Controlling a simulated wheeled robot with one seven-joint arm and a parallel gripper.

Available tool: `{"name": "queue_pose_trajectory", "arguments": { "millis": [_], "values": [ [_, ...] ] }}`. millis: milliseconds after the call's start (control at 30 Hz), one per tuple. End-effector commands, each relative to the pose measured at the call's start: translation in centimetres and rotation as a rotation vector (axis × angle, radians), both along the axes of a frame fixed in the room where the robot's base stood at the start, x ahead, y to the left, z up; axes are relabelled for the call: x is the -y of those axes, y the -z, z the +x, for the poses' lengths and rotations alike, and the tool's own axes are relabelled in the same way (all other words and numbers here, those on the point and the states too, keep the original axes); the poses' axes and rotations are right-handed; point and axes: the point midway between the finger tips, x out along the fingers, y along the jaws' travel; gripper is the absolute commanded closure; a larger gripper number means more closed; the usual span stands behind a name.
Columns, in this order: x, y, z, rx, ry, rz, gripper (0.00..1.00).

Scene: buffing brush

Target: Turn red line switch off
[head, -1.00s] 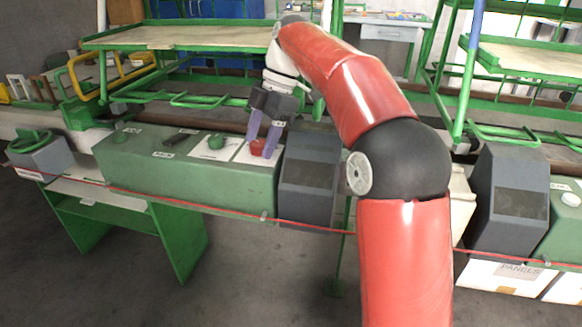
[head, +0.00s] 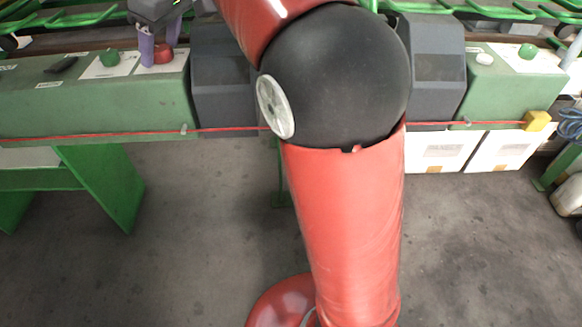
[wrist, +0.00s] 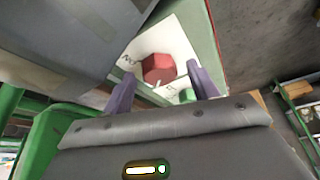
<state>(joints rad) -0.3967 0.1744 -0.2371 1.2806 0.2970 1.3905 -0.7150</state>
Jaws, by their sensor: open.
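A red switch knob (head: 163,55) stands on a white label plate on top of the long green housing (head: 100,105). In the wrist view the same red knob (wrist: 158,68) looks faceted, with dark lettering on the plate beside it. My gripper (head: 160,49) is open above the knob at the upper left of the head view. In the wrist view its two purple fingers (wrist: 161,74) stand apart, to the left and right of the knob. I cannot tell whether either finger touches it.
A green knob (head: 109,58) on its own white plate sits just left of the red one. A dark grey box (head: 222,80) stands close on the right. A red cord (head: 90,134) runs along the front to a yellow block (head: 536,121).

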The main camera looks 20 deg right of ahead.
Motion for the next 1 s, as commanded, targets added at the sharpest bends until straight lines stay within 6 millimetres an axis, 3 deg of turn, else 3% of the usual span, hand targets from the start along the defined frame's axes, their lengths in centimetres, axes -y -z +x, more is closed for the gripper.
{"name": "queue_pose_trajectory", "arguments": {
  "millis": [367,500,833,1000],
  "values": [
    [-0.5,0.7,-0.2,0.003,0.43,-0.001,0.41],
    [0.3,-2.8,-1.0,0.002,0.442,0.001,0.41],
    [1.1,-7.8,-2.9,0.001,0.44,0.001,0.41],
    [3.8,-6.7,-4.1,-0.013,0.49,0.031,0.41]
  ]
}}
